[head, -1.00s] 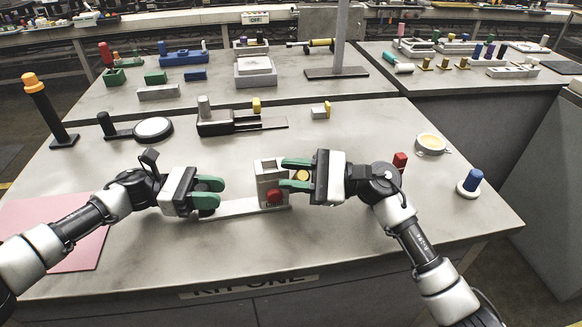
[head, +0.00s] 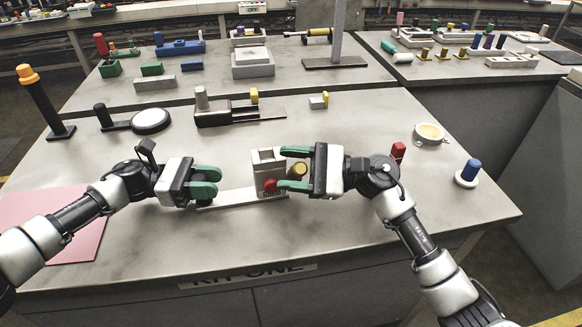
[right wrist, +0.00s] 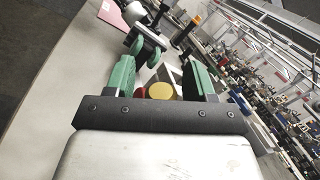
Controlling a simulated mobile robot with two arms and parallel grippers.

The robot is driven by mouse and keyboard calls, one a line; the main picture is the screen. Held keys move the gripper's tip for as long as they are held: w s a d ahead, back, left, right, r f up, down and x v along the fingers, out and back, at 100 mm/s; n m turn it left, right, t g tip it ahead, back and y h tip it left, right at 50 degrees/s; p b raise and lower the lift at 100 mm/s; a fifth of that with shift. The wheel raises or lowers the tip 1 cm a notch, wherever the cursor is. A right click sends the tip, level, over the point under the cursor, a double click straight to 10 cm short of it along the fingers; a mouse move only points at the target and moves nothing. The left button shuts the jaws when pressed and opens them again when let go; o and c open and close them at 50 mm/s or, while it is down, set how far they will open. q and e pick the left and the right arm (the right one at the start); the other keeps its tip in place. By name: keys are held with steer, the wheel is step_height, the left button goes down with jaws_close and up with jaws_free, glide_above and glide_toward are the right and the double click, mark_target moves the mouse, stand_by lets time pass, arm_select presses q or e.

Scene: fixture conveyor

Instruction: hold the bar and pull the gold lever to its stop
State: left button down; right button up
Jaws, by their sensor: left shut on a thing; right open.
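A grey block (head: 265,160) with a red round part (head: 270,186) stands mid-table. A flat pale bar (head: 236,198) runs left from its base. My left gripper (head: 211,182) is shut on the bar near its left end; the grip itself is partly hidden by the green fingers. The gold lever (head: 298,169) shows its round end on the right side of the block. My right gripper (head: 289,169) is open with its green fingers on either side of the lever. In the right wrist view the gold end (right wrist: 160,91) sits between the fingers, with gaps on both sides.
A pink mat (head: 50,222) lies at the left. A dark slide fixture (head: 238,116) stands behind. The front of the table is clear.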

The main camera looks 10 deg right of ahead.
arm_select(q)
steer(key=shift+s+f, duration=0.1)
steer(key=shift+f, duration=0.05)
arm_select(e)
steer(key=v, duration=1.2)
steer(key=shift+s, duration=0.1)
arm_select(q)
steer(key=c, duration=0.7)
jaws_free()
steer(key=shift+d, duration=0.1)
steer(key=v, duration=1.2)
